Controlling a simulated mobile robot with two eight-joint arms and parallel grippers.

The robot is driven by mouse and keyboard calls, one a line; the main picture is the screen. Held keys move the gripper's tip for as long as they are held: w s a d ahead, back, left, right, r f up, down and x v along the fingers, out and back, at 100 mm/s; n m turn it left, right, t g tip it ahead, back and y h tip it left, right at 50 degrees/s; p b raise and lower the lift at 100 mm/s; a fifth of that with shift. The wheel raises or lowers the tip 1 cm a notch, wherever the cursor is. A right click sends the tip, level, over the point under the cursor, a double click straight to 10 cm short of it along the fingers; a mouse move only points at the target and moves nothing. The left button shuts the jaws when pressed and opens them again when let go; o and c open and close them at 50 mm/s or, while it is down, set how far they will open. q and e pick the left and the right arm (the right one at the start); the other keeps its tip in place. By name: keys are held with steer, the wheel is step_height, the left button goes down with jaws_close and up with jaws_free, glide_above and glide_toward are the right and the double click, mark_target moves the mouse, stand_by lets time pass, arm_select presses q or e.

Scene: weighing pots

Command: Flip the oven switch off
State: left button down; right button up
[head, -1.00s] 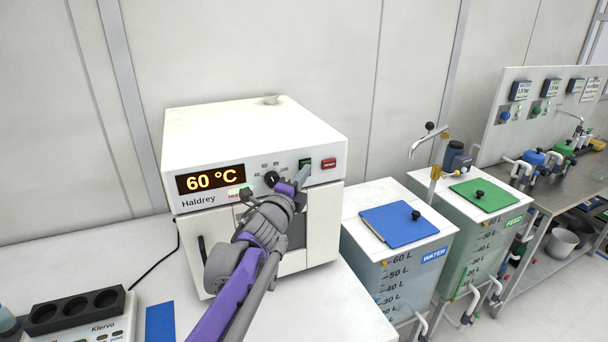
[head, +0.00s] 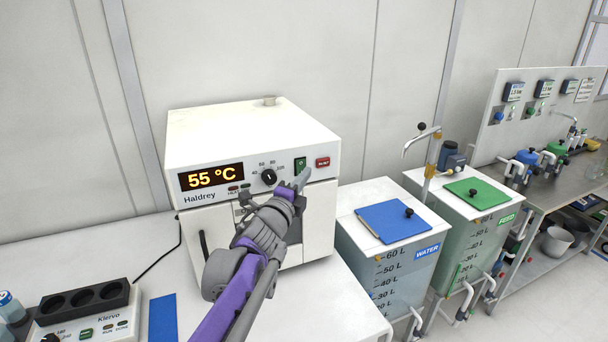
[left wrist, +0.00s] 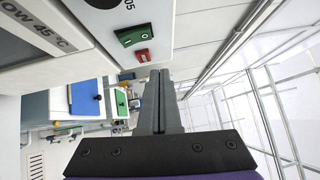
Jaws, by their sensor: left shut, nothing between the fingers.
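The white oven (head: 250,130) stands on the bench with its display (head: 211,177) reading 55 °C. Its green rocker switch (head: 300,164) is on the right of the front panel, between the black dial (head: 269,177) and a red button (head: 322,162). My left gripper (head: 303,176) is shut and empty, its tips just below the switch; I cannot tell whether they touch the panel. In the left wrist view the green switch (left wrist: 135,36) and red button (left wrist: 143,56) lie above the shut fingertips (left wrist: 160,73). My right gripper is not in view.
A water tank with a blue lid (head: 398,220) and a feed tank with a green lid (head: 474,193) stand right of the oven. A Kfervo device (head: 85,318) and a blue pad (head: 162,318) lie at front left. The wall is close behind the oven.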

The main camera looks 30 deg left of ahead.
arm_select(q)
steer(key=s, duration=0.8)
steer(key=shift+s+a+r, duration=0.15)
steer(key=shift+s, duration=0.05)
steer(key=s+d+f+n+g, duration=0.4)
steer(key=s+f+n, duration=0.2)
steer(key=s+f, duration=0.2)
steer(key=s+d+f+n+g, duration=0.4)
steer(key=s+f, duration=0.4)
steer(key=f, duration=0.3)
steer(key=s+d+f+n+g+h+p, duration=0.1)
steer(key=s+d+f+n+g, duration=0.3)
steer(key=s+f+n, duration=0.4)
step_height(320, 180, down, 2)
steer(key=shift+s+f+g, duration=0.2)
steer(key=shift+f+g, duration=0.05)
steer(key=shift+g, duration=0.55)
